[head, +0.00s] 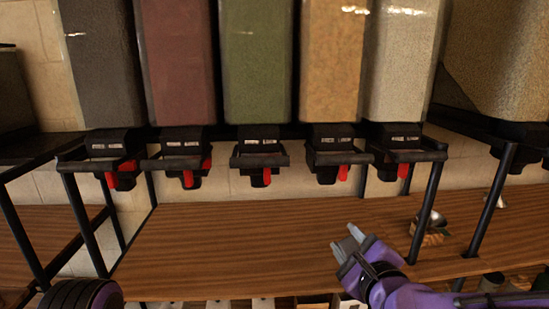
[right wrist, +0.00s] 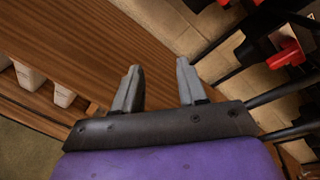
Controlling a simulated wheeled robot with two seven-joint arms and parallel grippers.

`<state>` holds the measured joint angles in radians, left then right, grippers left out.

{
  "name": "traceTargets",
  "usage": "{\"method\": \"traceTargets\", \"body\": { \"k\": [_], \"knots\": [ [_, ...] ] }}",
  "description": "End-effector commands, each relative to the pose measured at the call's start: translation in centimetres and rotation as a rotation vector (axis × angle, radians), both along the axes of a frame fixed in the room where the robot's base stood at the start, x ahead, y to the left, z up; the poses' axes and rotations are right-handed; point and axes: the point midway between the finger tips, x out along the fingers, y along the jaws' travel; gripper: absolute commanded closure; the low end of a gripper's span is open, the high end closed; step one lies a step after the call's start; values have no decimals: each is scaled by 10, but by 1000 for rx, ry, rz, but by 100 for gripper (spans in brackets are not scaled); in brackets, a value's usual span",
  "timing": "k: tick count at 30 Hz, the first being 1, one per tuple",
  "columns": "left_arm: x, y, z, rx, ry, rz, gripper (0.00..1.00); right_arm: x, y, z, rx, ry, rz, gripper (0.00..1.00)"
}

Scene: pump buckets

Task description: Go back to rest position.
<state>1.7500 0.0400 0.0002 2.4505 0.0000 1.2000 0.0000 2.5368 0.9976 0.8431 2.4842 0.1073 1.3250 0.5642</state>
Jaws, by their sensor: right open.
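My right gripper (head: 349,243) is open and empty over the wooden shelf, at the lower right of the head view. In the right wrist view its two fingers (right wrist: 158,85) stand apart with nothing between them. A dark rounded part at the bottom left of the head view looks like my left arm; the left gripper itself is not seen.
Several bulk dispensers, such as the green one (head: 258,60), hang above the wooden shelf (head: 230,240) with red levers (head: 267,177). White containers (right wrist: 62,95) sit below the shelf.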

Motion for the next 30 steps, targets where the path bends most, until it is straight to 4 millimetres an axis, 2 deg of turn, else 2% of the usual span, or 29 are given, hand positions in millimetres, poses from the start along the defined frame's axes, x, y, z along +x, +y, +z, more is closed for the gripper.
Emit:
{"method": "traceTargets", "body": {
  "k": [1, 2, 3, 5, 6, 8, 9, 11, 12, 15, 19, 22, 25, 30],
  "knots": [
    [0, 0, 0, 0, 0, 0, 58, 0, 6, -47, -162, 77, 43, 58],
    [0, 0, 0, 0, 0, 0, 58, -1, 8, -75, -260, 123, 72, 58],
    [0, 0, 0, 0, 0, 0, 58, -6, 8, -112, -383, 183, 114, 58],
    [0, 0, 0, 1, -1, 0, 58, -19, 5, -166, -558, 274, 186, 58],
    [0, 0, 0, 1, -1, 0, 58, -30, 1, -201, -668, 333, 238, 58],
    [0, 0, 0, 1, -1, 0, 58, -52, -9, -250, -827, 423, 324, 58],
    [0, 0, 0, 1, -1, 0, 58, -70, -18, -282, -927, 483, 386, 58],
    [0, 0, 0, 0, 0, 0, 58, -100, -35, -325, -1072, 570, 487, 58],
    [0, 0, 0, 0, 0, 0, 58, -122, -49, -350, -1162, 628, 556, 58],
    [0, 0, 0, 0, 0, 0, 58, -180, -88, -401, -1356, 766, 724, 58],
    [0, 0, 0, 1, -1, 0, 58, -242, -132, -434, -1517, 901, 888, 58],
    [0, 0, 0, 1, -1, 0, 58, -272, -143, -446, -1567, 946, 980, 58],
    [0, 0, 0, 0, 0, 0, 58, -283, -141, -450, -1560, 959, 1006, 58],
    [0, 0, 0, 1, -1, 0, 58, -283, -141, -450, -1556, 959, 1002, 58]
  ]
}}
